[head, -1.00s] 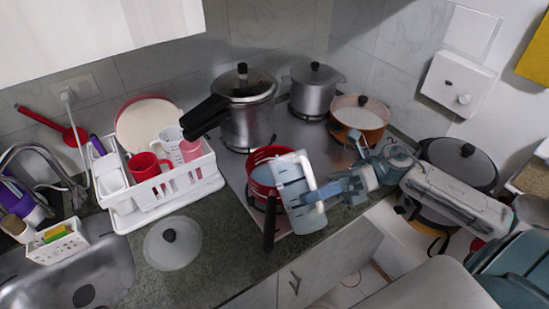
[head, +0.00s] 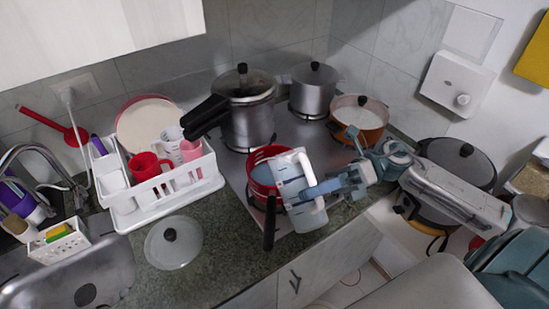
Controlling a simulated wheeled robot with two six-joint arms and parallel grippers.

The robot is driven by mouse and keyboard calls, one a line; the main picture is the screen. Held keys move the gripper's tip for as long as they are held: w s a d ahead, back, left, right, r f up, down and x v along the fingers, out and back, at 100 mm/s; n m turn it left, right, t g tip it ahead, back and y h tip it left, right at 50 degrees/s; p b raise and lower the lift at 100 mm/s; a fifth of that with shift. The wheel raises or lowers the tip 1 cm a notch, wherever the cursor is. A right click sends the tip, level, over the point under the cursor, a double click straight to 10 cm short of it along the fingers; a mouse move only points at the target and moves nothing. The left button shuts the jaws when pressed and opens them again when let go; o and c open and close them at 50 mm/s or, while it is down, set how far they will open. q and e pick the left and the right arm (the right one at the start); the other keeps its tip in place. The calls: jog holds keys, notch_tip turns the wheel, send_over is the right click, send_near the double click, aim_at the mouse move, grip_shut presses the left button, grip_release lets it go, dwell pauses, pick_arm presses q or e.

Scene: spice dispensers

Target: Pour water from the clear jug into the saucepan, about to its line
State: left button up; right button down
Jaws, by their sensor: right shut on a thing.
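The red saucepan (head: 258,183) sits on the front of the stove, its dark handle (head: 269,226) pointing toward the front edge. Light-blue water shows inside it at the left of the jug. The clear jug (head: 293,172) is tilted over the saucepan's right side, with its mouth toward the pan and its white handle toward my right gripper. My right gripper (head: 316,191) is shut on the jug's handle. The jug hides part of the saucepan, so I cannot tell the water level against a line. My left gripper is out of view.
A pressure cooker (head: 248,112), a steel pot (head: 313,92) and an orange pan (head: 359,117) stand behind on the stove. A white dish rack (head: 172,197) with cups is at left. A glass lid (head: 173,243) lies on the counter beside the sink (head: 75,280).

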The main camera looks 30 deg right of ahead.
aim_at(317, 219)
jog(key=shift+r, duration=0.1)
dwell(0.3)
jog(key=f+n, duration=0.1)
jog(key=s+f+n+b, duration=0.1)
jog(key=f, duration=0.1)
jog(key=f+n+b, duration=0.1)
jog(key=shift+s+f, duration=0.2)
jog(key=shift+s, duration=0.05)
jog(key=shift+s+f+n, duration=0.15)
jog(key=shift+n, duration=0.15)
jog(key=shift+s+a+f+n+p, duration=0.1)
jog(key=shift+s+f+n+p, duration=0.1)
jog(key=shift+s+n+p, duration=0.35)
jog(key=shift+s+f+n+b, duration=0.65)
jog(key=shift+s+f+n, duration=0.7)
jog(key=shift+f+n, duration=1.55)
jog(key=shift+n, duration=0.35)
notch_tip(317, 219, up, 6)
jog(key=p, duration=0.4)
jog(key=shift+f+p, duration=0.2)
jog(key=shift+p, duration=0.1)
